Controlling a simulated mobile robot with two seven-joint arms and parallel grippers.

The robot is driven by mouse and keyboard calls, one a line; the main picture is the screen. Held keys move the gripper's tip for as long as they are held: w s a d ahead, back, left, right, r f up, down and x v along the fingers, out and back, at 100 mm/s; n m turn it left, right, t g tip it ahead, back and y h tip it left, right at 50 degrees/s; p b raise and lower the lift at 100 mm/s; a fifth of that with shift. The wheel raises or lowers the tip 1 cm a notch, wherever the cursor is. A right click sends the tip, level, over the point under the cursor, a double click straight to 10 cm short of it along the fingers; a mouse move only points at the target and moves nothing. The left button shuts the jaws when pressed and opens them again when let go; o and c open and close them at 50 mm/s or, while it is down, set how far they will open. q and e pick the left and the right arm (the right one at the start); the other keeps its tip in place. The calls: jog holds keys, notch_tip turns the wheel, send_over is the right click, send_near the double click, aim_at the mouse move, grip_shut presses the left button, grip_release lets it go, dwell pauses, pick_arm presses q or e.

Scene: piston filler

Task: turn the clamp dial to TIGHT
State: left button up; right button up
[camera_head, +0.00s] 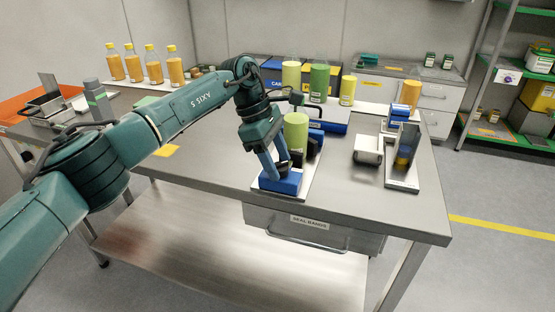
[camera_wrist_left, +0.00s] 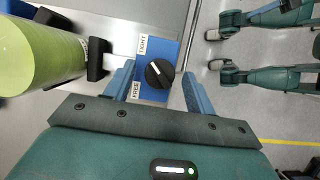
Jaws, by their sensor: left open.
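The clamp dial (camera_wrist_left: 160,73) is a round black knob with a white pointer mark on a blue block (camera_wrist_left: 172,50) in the left wrist view. A TIGHT label (camera_wrist_left: 142,45) is at the block's upper left and a FREE label (camera_wrist_left: 136,89) at its lower left. The pointer mark slants to the upper left, between the labels. My left gripper (camera_wrist_left: 158,76) is open, a finger on each side of the block and dial; contact cannot be told. In the head view the left gripper (camera_head: 273,165) points down over the blue block (camera_head: 281,184), largely hiding the dial. My right gripper is out of view.
A green cylinder (camera_head: 296,131) stands close behind the gripper, held by black jaws (camera_wrist_left: 97,58). A dark angled panel (camera_head: 404,150) and a white roll (camera_head: 367,150) are to the right. Orange bottles (camera_head: 154,66) stand at the back left. The front right tabletop (camera_head: 400,215) is clear.

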pick_arm(q)
jog(key=p+v, duration=0.1)
jog(key=v, duration=1.2)
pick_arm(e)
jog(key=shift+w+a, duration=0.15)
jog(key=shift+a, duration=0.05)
